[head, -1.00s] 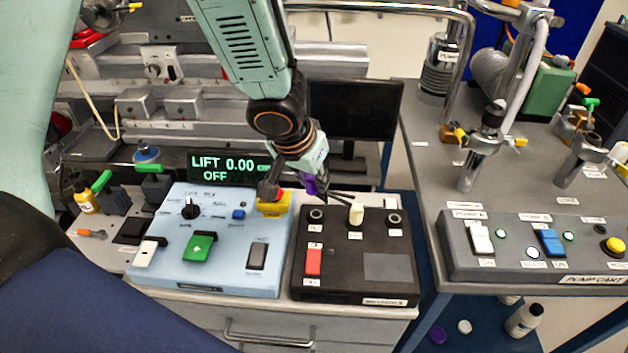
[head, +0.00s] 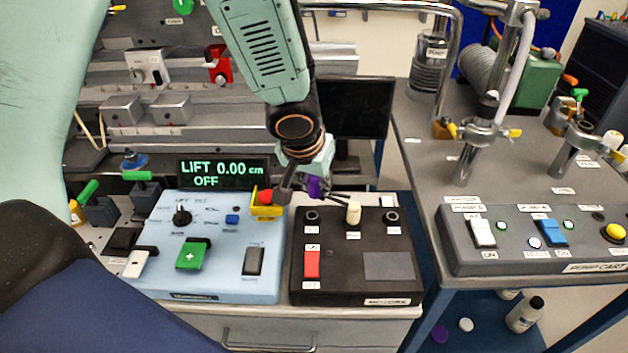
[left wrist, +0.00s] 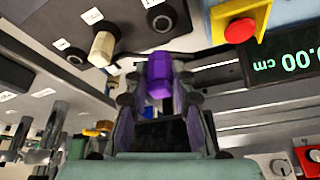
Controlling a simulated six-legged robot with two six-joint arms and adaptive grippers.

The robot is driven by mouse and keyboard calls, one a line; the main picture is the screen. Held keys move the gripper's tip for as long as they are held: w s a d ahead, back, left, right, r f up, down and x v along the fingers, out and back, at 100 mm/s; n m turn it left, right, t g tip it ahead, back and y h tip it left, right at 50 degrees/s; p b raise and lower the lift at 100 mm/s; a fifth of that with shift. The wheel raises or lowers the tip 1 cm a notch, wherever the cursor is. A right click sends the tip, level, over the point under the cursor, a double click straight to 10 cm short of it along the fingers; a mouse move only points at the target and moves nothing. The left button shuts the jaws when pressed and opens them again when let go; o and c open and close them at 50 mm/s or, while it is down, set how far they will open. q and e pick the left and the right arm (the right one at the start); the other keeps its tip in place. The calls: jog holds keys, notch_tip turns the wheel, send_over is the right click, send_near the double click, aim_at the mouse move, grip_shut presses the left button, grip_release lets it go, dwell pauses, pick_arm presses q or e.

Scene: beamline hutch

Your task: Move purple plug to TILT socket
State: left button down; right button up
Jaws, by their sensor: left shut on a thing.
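My left gripper (head: 312,182) is shut on the purple plug (head: 315,187), which also shows between the fingers in the left wrist view (left wrist: 158,78). The gripper holds it above the rear edge of the black control box (head: 350,285), near the box's left socket (head: 310,216). The plug appears apart from the sockets. A cream plug (head: 353,213) stands upright in the middle socket. The right socket (head: 391,216) is empty. The socket labels are too small to read, so I cannot tell which is TILT. My right gripper is not in view.
A light blue control panel (head: 215,285) with a red button on a yellow base (head: 265,203) stands close left of the black box. A display reading LIFT 0.00 cm (head: 222,174) and a dark monitor (head: 358,108) stand behind. The pump cart (head: 500,265) is right.

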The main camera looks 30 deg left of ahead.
aim_at(310, 196)
pick_arm(q)
jog(key=shift+f+b, duration=0.3)
jog(key=shift+f, duration=0.35)
jog(key=shift+s+a+f+b, duration=0.25)
jog(key=shift+f+b, duration=0.2)
jog(key=shift+b, duration=0.05)
jog(key=shift+s+a+f+b, duration=0.2)
jog(key=shift+f+b, duration=0.25)
jog(key=shift+b, duration=0.05)
jog(key=shift+w+d+f+b, duration=0.4)
jog(key=shift+f+b, duration=0.1)
jog(key=shift+f, duration=0.15)
jog(key=shift+s+a+r, duration=0.1)
jog(key=shift+s+a, duration=0.2)
jog(key=shift+s, duration=0.05)
jog(key=shift+w+d, duration=0.2)
jog(key=shift+w, duration=0.05)
jog(key=shift+s+a, duration=0.25)
jog(key=shift+s, duration=0.05)
jog(key=shift+d, duration=0.1)
jog(key=shift+w, duration=0.2)
jog(key=shift+s+b, duration=0.15)
jog(key=shift+b, duration=0.15)
